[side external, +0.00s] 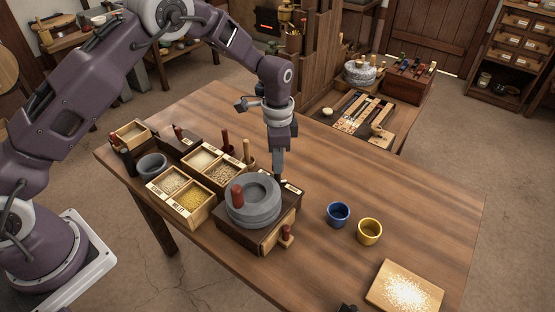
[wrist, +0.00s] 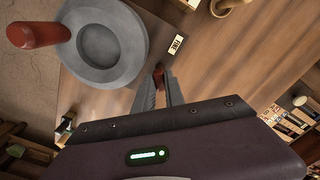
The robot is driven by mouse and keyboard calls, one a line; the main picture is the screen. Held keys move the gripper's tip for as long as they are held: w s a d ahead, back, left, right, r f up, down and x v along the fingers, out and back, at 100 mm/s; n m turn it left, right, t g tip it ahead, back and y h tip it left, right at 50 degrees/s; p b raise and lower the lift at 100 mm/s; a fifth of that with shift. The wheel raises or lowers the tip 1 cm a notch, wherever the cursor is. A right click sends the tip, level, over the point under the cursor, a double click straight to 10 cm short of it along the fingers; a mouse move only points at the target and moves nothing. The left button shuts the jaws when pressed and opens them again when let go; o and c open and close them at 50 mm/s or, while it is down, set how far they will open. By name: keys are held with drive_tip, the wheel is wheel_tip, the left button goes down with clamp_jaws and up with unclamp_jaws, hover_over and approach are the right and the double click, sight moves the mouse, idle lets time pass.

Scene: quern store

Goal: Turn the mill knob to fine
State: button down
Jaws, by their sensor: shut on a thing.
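The mill (side external: 262,218) is a round grey stone on a dark wooden base, with an upright red handle (side external: 237,196) on top. In the wrist view the stone (wrist: 134,50) and red handle (wrist: 38,34) are at upper left. My gripper (side external: 279,177) points down at the far right edge of the base. In the wrist view my gripper (wrist: 159,88) is shut on a small reddish-brown knob (wrist: 158,71), close beside the stone. A white label (wrist: 177,44) reading FINE lies just beyond the knob. The knob is mostly hidden by the fingers; its setting cannot be told.
Left of the mill stand wooden boxes of grain (side external: 188,195) and a grey bowl (side external: 152,164). A blue cup (side external: 338,214), yellow cup (side external: 369,231) and floury board (side external: 405,288) lie to the right. The table's far right is clear.

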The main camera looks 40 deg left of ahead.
drive_tip(key=n, duration=0.4)
drive_tip(key=shift+n, duration=0.4)
drive_tip(key=n, duration=1.4)
drive_tip(key=shift+n, duration=0.4)
drive_tip(key=c, duration=1.4)
unclamp_jaws()
